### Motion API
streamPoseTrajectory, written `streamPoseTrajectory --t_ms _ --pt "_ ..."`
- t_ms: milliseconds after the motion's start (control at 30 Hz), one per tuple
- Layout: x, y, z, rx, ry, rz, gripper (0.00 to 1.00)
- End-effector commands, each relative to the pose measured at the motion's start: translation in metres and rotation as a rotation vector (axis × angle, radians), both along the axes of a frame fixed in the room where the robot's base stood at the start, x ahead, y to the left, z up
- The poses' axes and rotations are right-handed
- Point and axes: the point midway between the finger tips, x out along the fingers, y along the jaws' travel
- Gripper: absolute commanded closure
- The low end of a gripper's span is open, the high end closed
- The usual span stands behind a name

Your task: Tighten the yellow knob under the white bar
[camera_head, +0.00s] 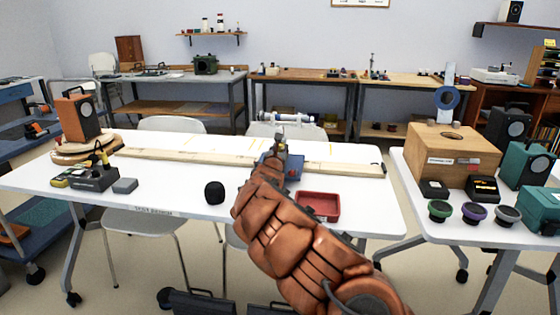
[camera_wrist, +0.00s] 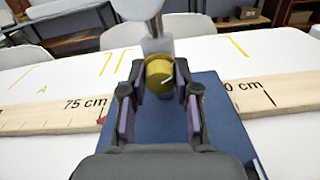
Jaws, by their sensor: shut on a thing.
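The yellow knob (camera_wrist: 159,75) shows in the wrist view between the two fingers of my gripper (camera_wrist: 158,90), with a white pointer line on its face. My gripper is shut on it. The white bar (camera_wrist: 137,8) is above the knob, joined to a grey upright part behind it. In the head view the white bar (camera_head: 287,117) lies level above my gripper (camera_head: 279,140); there my arm hides the knob. A blue block (camera_wrist: 222,115) is below the knob, on the wooden ruler (camera_wrist: 285,92).
The white table (camera_head: 60,180) holds the long ruler. A red tray (camera_head: 319,206) and a black foam ball (camera_head: 214,192) are near my arm. A tester (camera_head: 88,178) and grey block (camera_head: 125,186) are at left. Speakers and a wooden box (camera_head: 450,148) stand on the right table.

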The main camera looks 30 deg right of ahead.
Motion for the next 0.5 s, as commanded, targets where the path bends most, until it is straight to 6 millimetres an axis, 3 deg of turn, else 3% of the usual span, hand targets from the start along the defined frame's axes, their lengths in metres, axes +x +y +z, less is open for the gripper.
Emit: streamPoseTrajectory --t_ms 33,500 --pt "-0.0001 -0.0005 -0.0068 0.030 -0.034 -0.001 1.00" --pt "0.0002 0.0004 -0.0070 0.345 -0.299 0.002 1.00"
